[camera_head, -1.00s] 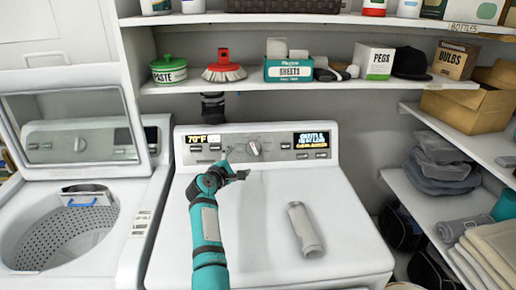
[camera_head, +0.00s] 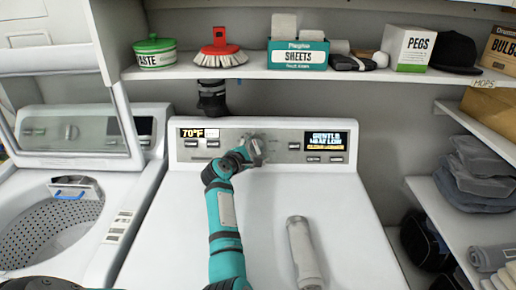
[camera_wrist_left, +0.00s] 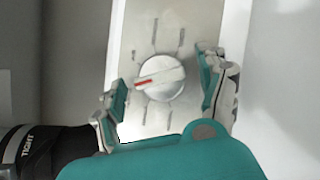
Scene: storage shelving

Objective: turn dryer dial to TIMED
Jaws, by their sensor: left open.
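The dryer (camera_head: 290,215) is white, with a grey control panel along its back. Its dial (camera_wrist_left: 165,80) is a round light knob with a raised bar and a red mark, which points left and slightly down in the wrist view. Tick lines surround it; no TIMED label is readable. My left gripper (camera_head: 256,150) is at the panel and mostly covers the dial in the head view. In the wrist view the left gripper (camera_wrist_left: 164,84) is open, with one teal-padded finger on either side of the dial, and gaps show between fingers and knob. My right gripper is not in view.
A grey rolled cloth (camera_head: 304,252) lies on the dryer top. A black pipe (camera_head: 212,100) rises behind the panel. An open washer (camera_head: 60,215) stands at left. A shelf (camera_head: 300,73) with boxes and a brush hangs above.

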